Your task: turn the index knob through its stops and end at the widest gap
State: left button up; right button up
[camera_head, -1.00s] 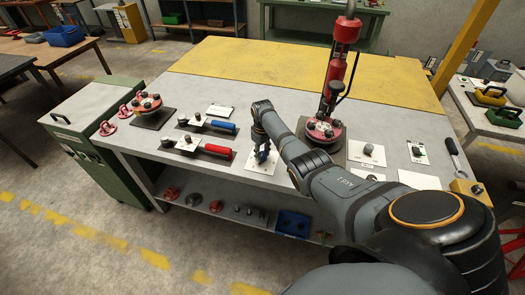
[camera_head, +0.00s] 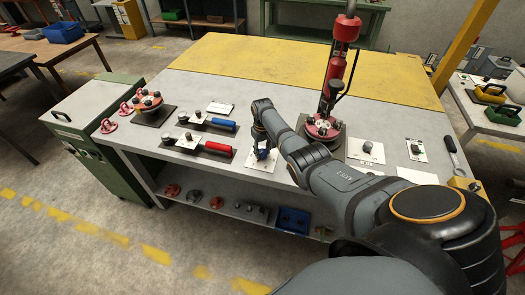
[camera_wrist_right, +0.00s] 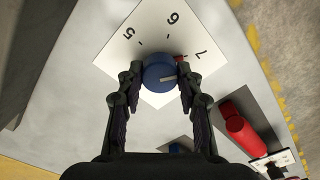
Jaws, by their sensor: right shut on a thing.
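The index knob is a round blue knob with a pale pointer line, seen in the right wrist view (camera_wrist_right: 158,75). It sits on a white plate (camera_wrist_right: 190,20) marked 5, 6 and 7. The pale line runs toward the right finger; a small red mark shows near the 7. My right gripper (camera_wrist_right: 160,70) has a finger on each side of the knob and is shut on it. In the head view my right gripper (camera_head: 263,151) is low over the white plate (camera_head: 262,164) at the table's front edge, hiding much of the knob. My left gripper is out of view.
Left of the plate lie a red-handled tool (camera_head: 217,149) and a blue-handled tool (camera_head: 222,124). A red upright device (camera_head: 335,80) stands behind my right arm. Small white plates with knobs (camera_head: 366,148) lie to the right.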

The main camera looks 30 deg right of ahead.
aim_at(262, 152)
jog(key=o, duration=1.2)
jog(key=shift+c, duration=0.2)
jog(key=shift+r, duration=0.2)
notch_tip(262, 152, up, 12)
jog(key=shift+f, duration=0.15)
